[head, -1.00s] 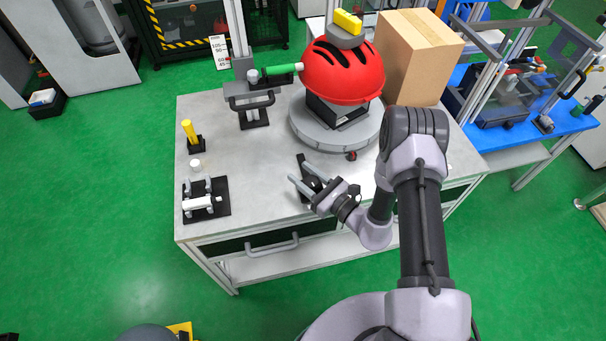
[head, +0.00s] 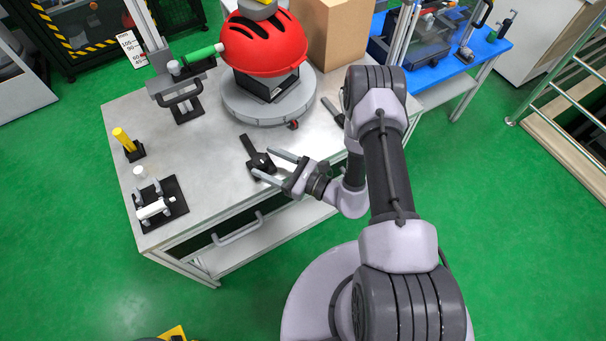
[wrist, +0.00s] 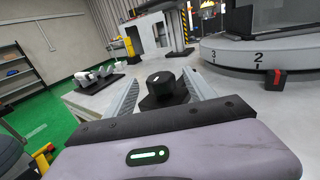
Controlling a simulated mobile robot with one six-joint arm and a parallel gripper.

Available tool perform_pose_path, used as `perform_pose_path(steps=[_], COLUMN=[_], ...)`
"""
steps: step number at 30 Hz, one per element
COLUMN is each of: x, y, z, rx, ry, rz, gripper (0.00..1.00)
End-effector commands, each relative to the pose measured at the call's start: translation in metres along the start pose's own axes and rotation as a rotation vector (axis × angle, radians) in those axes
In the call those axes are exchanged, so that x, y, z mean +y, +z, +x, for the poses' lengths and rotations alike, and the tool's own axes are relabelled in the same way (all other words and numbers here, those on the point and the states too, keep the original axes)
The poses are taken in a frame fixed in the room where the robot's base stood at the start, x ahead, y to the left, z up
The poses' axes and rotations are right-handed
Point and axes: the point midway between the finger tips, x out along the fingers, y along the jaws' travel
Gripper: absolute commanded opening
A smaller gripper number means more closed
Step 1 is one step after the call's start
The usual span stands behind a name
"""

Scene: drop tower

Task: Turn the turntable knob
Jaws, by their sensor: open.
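The black turntable knob (head: 260,163) stands on a dark base on the grey table (head: 205,185), near its front edge. In the wrist view, the knob (wrist: 160,84) has a round top with a small white mark. My gripper (head: 264,161) is open, with its fingers to either side of the knob near their tips. In the wrist view, my gripper (wrist: 163,72) has the knob between its fingers, with a gap on each side. The grey round turntable (head: 270,108) carries a red slotted dome (head: 265,45) and stands behind the knob.
A red and black piece (head: 293,125) sits at the turntable's front rim. A green-handled clamp stand (head: 185,95) is left of it. A yellow post (head: 124,140) and a white-barred black fixture (head: 160,202) stand at the left. A cardboard box (head: 333,30) is behind right.

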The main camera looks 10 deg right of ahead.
Motion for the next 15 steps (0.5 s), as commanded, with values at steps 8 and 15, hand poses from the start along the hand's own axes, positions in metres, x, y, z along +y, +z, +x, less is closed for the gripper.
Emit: perform_pose_path(steps=[8,15], x=[-0.001,-0.001], y=[0.002,0.001], z=[-0.061,-0.101], rx=[0.0,0.0], ry=[-0.006,-0.004], rz=[0.001,0.001], gripper=[0.64,0.64])
